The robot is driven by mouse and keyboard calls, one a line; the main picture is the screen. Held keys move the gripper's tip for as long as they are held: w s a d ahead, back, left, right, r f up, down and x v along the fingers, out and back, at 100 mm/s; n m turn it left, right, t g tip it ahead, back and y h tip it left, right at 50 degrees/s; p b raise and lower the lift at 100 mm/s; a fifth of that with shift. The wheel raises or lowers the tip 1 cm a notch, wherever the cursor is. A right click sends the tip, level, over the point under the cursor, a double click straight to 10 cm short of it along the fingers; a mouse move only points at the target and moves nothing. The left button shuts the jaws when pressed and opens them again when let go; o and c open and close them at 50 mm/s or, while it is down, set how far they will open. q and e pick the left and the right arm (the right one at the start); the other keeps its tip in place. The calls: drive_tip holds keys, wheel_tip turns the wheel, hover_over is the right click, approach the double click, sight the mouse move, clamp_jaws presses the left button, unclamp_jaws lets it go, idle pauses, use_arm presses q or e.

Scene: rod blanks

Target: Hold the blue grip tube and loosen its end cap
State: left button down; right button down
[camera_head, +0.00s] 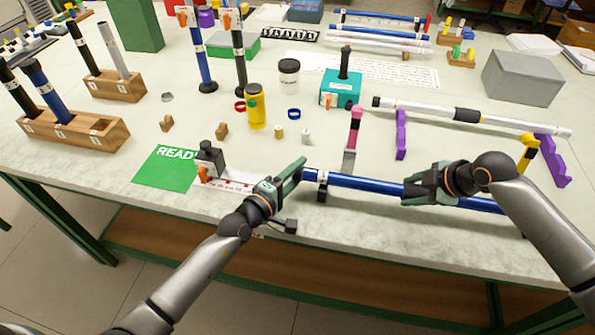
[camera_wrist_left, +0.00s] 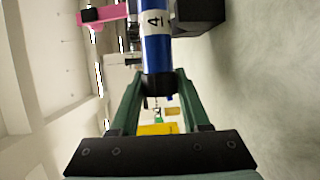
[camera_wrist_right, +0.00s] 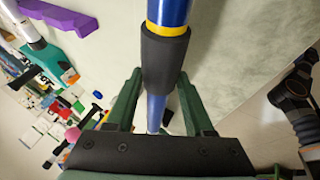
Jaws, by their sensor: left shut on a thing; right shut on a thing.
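The blue grip tube (camera_head: 365,183) lies level near the table's front edge. It bears a white label with a 4 in the left wrist view (camera_wrist_left: 157,22). My left gripper (camera_head: 298,171) is shut on the black end cap (camera_wrist_left: 160,85) at the tube's left end. My right gripper (camera_head: 413,188) is shut around the tube at its black sleeve (camera_wrist_right: 166,62), next to a yellow ring (camera_wrist_right: 167,29). The fingers partly hide the cap and sleeve. I cannot tell whether the cap is loose.
A pink-topped post (camera_head: 354,132) and a black block (camera_head: 322,190) stand by the tube's left part. A yellow-topped post (camera_head: 528,150) is near its right end. Behind lies a white rod (camera_head: 515,124) on purple stands (camera_head: 401,135). A green READY mat (camera_head: 165,168) is at left.

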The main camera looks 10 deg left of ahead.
use_arm(q)
drive_tip(key=shift+d+r, duration=0.15)
drive_tip(key=shift+g, duration=0.3)
drive_tip(key=n+g+y, duration=0.1)
drive_tip(key=g, duration=0.2)
drive_tip(key=shift+w+g, duration=0.1)
drive_tip(key=shift+g, duration=0.2)
drive_tip(key=n+g, duration=0.1)
drive_tip(key=g, duration=0.2)
drive_tip(key=shift+a, duration=0.2)
drive_tip(key=n+g, duration=0.1)
drive_tip(key=g, duration=0.3)
drive_tip(key=shift+g+y, duration=0.4)
drive_tip(key=shift+f+n+g, duration=0.15)
drive_tip(key=shift+n+g, duration=0.15)
drive_tip(key=shift+g, duration=0.75)
drive_tip(key=shift+f+n+g, duration=0.1)
drive_tip(key=shift+n+g, duration=0.2)
drive_tip(key=shift+g, duration=1.05)
drive_tip(key=shift+r, duration=0.1)
drive_tip(key=shift+c, duration=1.8)
unclamp_jaws()
